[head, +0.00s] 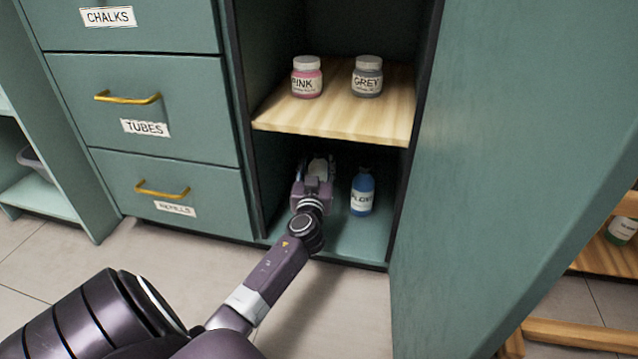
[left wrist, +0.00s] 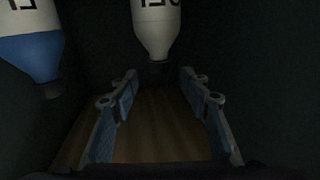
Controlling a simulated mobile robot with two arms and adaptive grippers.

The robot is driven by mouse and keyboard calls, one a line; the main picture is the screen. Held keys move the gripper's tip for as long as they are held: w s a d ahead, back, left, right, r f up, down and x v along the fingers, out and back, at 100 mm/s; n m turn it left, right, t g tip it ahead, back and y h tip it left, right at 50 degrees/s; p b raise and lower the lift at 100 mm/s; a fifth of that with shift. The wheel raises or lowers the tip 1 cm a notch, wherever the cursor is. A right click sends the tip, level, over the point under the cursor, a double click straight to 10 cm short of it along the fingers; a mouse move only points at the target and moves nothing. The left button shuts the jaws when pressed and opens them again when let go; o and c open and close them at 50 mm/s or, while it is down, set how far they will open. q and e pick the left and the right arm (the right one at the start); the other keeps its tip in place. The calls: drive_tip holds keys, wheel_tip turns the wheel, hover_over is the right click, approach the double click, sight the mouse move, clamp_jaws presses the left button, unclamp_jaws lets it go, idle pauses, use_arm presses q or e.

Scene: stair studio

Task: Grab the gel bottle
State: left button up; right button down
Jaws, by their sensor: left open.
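My left gripper (head: 316,172) reaches into the lower compartment of the open cabinet. A whitish bottle (head: 322,163) stands just beyond it in the head view, mostly hidden by the gripper. In the left wrist view, which is upside down, a white bottle (left wrist: 156,28) with a partly cut-off label that seems to read GEL stands ahead, between the lines of the two fingers. My left gripper (left wrist: 158,85) is open there, with nothing between its fingers. The bottle appears just past the fingertips; contact cannot be told. My right gripper is not in view.
A blue bottle (head: 362,191) stands right of the gripper, also in the left wrist view (left wrist: 35,52). The wooden shelf (head: 335,122) above holds a pink jar (head: 307,77) and a grey jar (head: 367,76). The open door (head: 500,150) bounds the right; drawers (head: 150,110) the left.

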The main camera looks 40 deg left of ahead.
sight(319, 155)
use_arm(q)
drive_tip(key=b+x, duration=0.3)
drive_tip(key=x, duration=0.2)
drive_tip(key=shift+d+f, duration=0.1)
drive_tip(key=shift+f, duration=0.1)
drive_tip(key=shift+w+a+r+b, duration=0.1)
drive_tip(key=shift+w+a+b, duration=0.25)
drive_tip(key=shift+c, duration=0.2)
clamp_jaws()
drive_tip(key=shift+r, duration=0.15)
